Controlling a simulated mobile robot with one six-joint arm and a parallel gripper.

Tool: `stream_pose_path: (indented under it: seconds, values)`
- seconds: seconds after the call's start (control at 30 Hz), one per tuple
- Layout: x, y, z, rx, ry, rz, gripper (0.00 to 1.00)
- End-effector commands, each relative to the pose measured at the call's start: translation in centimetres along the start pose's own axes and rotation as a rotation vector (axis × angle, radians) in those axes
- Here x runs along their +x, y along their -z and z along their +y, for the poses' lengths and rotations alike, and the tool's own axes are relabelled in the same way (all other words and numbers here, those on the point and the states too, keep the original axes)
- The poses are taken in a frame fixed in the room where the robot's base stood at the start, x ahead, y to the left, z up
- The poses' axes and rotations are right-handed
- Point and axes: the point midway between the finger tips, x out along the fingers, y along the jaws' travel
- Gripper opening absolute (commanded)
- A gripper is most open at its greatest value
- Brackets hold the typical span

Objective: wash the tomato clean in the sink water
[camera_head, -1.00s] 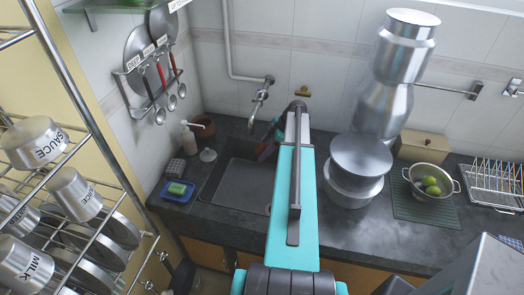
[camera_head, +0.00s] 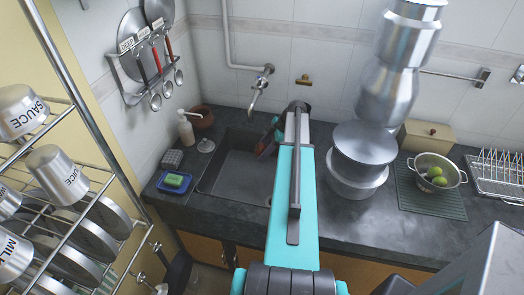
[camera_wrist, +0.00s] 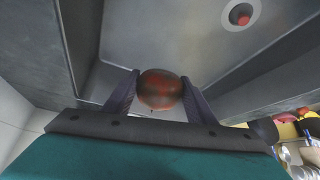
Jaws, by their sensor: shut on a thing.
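My gripper (camera_wrist: 160,78) is shut on the tomato (camera_wrist: 160,94), with one finger on each side of it in the wrist view. The tomato is red with dark, dirty-looking patches. It is over the grey sink basin (camera_wrist: 150,40). The tap (camera_head: 258,88) is on the wall above the back of the sink. I cannot tell whether water runs or stands in the basin.
A green sponge in a blue dish (camera_head: 174,182) sits left of the sink. A soap bottle (camera_head: 186,130) stands behind it. Large steel canisters (camera_head: 361,155) stand close to the right of my arm. A colander (camera_head: 438,170) with green fruit is farther right.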

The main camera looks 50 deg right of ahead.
Motion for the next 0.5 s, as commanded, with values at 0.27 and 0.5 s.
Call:
stream_pose_path:
  seconds: [0.27, 0.5]
  values:
    - [1.9, -1.1, 0.0, -0.001, 0.000, 0.000, 0.26]
    - [3.2, -1.9, 0.0, -0.001, 0.000, 0.000, 0.26]
